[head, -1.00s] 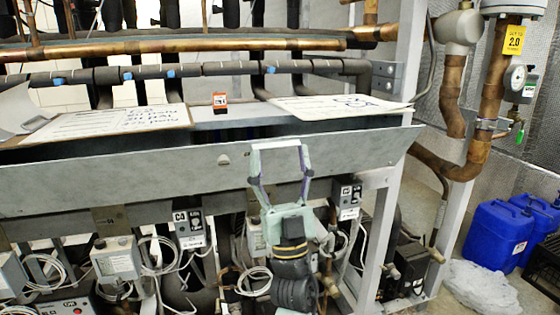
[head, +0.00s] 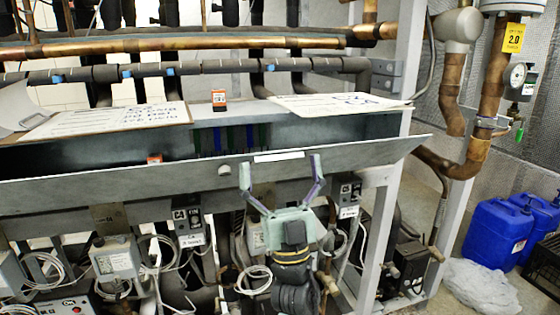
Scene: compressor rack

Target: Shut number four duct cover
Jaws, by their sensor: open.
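A long grey duct cover (head: 120,192) runs across the front of the rack. It leans outward at its top edge, and the open duct shows behind it. No number is readable on it. A small round knob (head: 224,170) and a white strip (head: 279,156) are on its face or edge. My gripper (head: 281,174) is in front of the cover, right of the knob, with its fingers pointing up, spread and empty. Whether the fingers touch the cover cannot be told.
Blue and green wires (head: 228,138) show inside the duct. Papers (head: 340,106) and an orange-topped item (head: 219,99) lie on the ledge above. Control boxes (head: 190,227) and loose cables hang below. Blue canisters (head: 497,235) stand at the right on the floor.

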